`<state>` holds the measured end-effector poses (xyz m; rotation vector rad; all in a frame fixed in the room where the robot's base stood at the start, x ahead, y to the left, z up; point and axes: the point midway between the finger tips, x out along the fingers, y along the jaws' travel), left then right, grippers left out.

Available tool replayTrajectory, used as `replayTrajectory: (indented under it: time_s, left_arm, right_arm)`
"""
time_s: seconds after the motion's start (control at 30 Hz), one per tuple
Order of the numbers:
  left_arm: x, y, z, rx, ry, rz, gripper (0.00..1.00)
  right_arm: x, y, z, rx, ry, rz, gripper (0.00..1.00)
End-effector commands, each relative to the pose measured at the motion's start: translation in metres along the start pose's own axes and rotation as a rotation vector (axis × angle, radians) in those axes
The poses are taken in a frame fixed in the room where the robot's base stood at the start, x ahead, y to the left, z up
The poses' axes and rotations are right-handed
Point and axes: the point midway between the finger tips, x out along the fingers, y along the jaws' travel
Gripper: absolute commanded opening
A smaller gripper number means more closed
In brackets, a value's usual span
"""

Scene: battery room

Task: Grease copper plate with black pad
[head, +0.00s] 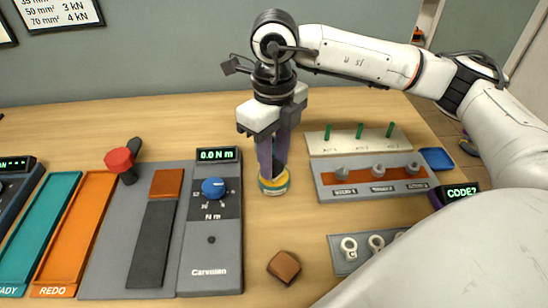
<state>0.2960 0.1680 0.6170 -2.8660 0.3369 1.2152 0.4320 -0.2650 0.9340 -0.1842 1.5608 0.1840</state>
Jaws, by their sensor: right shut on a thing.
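My right gripper (273,160) points down over a round yellow tin (274,188) with a teal band. It is shut on a small dark piece, which looks like the black pad (279,172), at the tin's mouth. The fingers hide part of the pad, and I cannot tell whether it touches the tin's contents. A copper-coloured strip (353,177) lies on a grey block to the right, with several grey bolts along it. Another copper-brown plate (167,183) is at the far end of a dark strip on the left. My left gripper is not in view.
A brown block (284,267) lies at the front. A torque tester (212,240) reads 0.0 N m. Teal (45,220) and orange (77,225) trays are left, near a red-headed tool (121,161). A pale board with green pegs (356,138), a blue dish (436,158) and a lug tray (345,260) are right.

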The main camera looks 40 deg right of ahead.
Motion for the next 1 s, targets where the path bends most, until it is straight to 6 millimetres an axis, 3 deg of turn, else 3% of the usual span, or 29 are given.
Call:
replayTrajectory:
  time_s: [0.53,1.0]
  left_arm:
    - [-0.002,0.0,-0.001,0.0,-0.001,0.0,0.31]
    - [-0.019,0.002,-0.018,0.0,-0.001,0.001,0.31]
  right_arm:
    - [-0.001,0.001,-0.001,-0.001,0.004,0.001,0.09]
    - [-0.039,0.0,0.0,-0.001,0.001,0.001,0.09]
